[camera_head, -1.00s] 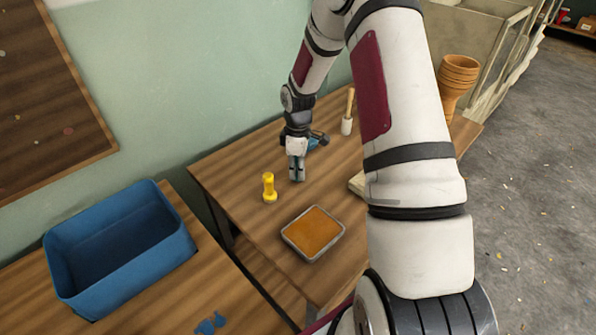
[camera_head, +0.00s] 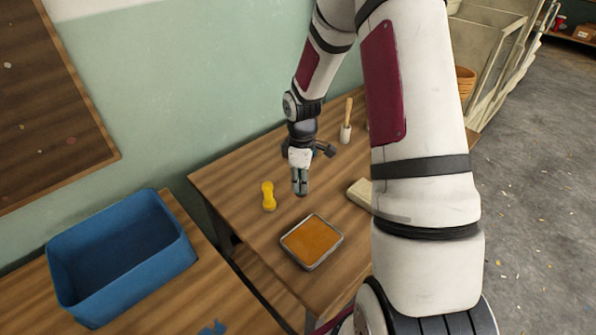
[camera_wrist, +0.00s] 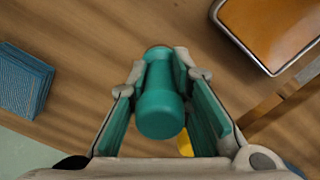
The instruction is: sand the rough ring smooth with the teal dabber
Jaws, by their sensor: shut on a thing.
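My gripper (camera_head: 300,190) is above the wooden table (camera_head: 240,180), pointing down. In the wrist view my gripper (camera_wrist: 163,100) is shut on the teal dabber (camera_wrist: 160,108), a rounded cylinder gripped between the two teal-padded fingers. In the head view the dabber is hard to tell from the fingertips. Part of an orange-brown goblet drum (camera_head: 465,82) shows at the right, mostly hidden behind my arm. I cannot make out a rough ring in either view.
A metal tray (camera_head: 328,256) of orange material lies near my gripper. A yellow dumbbell-shaped piece (camera_head: 268,196) stands to its left. A wooden-handled tool (camera_head: 346,122) stands behind, and a cream block (camera_head: 360,193) lies right. A blue bin (camera_head: 120,262) sits on another table.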

